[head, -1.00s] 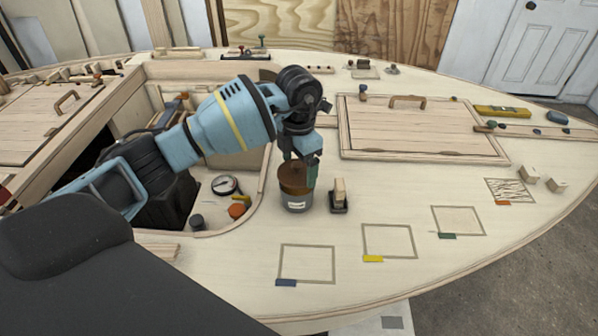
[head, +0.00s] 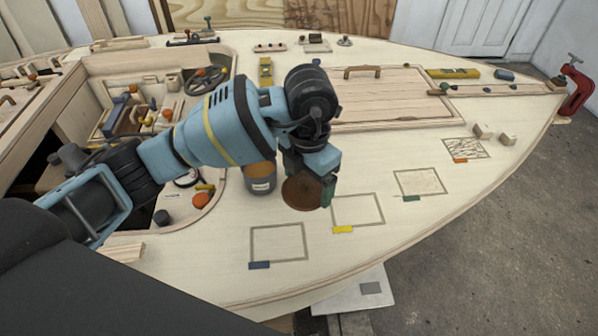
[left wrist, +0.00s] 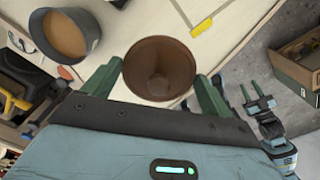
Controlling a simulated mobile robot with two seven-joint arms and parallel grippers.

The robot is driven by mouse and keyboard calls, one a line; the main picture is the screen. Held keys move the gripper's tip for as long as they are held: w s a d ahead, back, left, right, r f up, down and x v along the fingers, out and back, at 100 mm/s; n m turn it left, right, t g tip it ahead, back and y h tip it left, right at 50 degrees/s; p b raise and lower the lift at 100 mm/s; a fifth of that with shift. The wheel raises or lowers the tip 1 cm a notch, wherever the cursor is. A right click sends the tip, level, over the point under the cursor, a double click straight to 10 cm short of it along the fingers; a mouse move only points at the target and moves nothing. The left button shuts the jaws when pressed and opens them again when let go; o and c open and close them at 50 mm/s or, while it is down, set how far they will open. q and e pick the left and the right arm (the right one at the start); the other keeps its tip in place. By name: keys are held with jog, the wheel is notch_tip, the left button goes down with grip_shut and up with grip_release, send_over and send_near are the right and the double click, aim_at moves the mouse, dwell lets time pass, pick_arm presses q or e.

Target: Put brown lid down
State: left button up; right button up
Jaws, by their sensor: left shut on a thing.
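My left gripper (head: 308,190) is shut on the brown lid (head: 299,193), which is round with its broad face showing. In the left wrist view the lid (left wrist: 159,68) sits between the two green fingers (left wrist: 160,85). I cannot tell whether it touches the deck. The grey can (head: 261,182) stands to the lid's left, apart from it. In the left wrist view the can (left wrist: 66,36) is open, with tan content. My right gripper (left wrist: 258,98) shows at the right of the left wrist view, fingers apart and empty.
Taped outlines with a blue tag (head: 259,265), a yellow tag (head: 343,229) and a green tag (head: 411,198) lie on the pale deck (head: 210,285). The open cockpit is at left, and a wooden hatch (head: 390,95) is behind. The deck's curved edge is in front.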

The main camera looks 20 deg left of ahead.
aim_at(292, 192)
pick_arm(q)
jog(key=shift+s, duration=0.1)
jog(key=m, duration=0.1)
jog(key=a+m, duration=0.1)
jog(key=m, duration=0.1)
jog(key=s+m, duration=0.1)
jog(key=shift+a+m, duration=0.3)
jog(key=m, duration=0.1)
jog(key=s+a+m, duration=0.1)
jog(key=m, duration=0.1)
jog(key=s+a+m, duration=0.3)
jog(key=s+m, duration=0.1)
jog(key=m, duration=0.7)
jog(key=s+a+m, duration=0.3)
jog(key=s+m, duration=0.1)
jog(key=m, duration=0.7)
jog(key=shift+s+m, duration=0.3)
jog(key=shift+s, duration=0.1)
